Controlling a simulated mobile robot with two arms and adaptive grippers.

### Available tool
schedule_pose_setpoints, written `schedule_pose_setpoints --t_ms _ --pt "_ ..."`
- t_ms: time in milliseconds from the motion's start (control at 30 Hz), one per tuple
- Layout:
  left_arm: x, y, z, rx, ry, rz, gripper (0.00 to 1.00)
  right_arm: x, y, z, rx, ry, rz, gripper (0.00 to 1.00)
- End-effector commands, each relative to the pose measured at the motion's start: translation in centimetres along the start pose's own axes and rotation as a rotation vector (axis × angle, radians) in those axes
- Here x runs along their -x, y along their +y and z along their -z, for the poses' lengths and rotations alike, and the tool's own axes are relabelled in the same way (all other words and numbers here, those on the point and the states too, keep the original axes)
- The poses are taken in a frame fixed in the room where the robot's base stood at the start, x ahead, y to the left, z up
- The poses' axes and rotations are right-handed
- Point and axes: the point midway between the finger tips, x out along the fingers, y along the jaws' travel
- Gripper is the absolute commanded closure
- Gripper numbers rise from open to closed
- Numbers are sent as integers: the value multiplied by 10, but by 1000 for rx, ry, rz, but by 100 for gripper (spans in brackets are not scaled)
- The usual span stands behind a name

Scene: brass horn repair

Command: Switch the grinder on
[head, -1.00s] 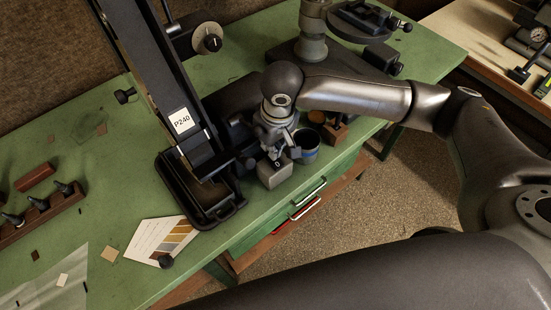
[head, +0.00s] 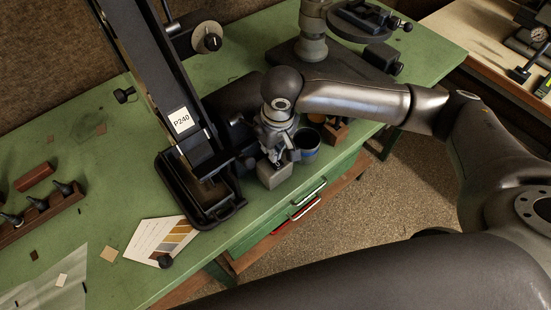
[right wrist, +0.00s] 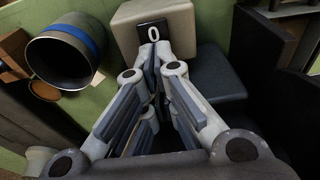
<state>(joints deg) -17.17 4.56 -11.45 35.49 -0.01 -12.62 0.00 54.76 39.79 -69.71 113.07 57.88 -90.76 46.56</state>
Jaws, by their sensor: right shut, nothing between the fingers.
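The belt grinder (head: 151,75) with a P240 label stands on the green bench. Its grey switch box (head: 274,177) sits at the bench's front edge, right of the grinder's black tray. In the right wrist view, the box (right wrist: 180,24) carries a black rocker (right wrist: 153,31) marked 0. My right gripper (head: 275,159) is shut and empty, above the box. In the right wrist view its fingertips (right wrist: 155,52) are at the near edge of the rocker and hide that part. I cannot tell whether they touch it. My left gripper is out of view.
A dark cup with a blue band (head: 306,144) stands close to the right of the switch box. A paper chart (head: 160,240) lies left of the grinder's tray. A wooden rack (head: 40,212) is at the far left. The bench's front edge is close.

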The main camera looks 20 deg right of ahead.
Motion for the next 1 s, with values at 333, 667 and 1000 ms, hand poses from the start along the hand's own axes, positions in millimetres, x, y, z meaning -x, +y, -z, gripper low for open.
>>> schedule_pose_setpoints --t_ms 333,667,1000 --pt "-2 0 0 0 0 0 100 -6 0 -1 0 -1 0 100" --pt "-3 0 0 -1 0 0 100 -11 0 -2 0 -1 1 100" --pt "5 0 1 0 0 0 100 -6 0 -2 0 -5 1 100"
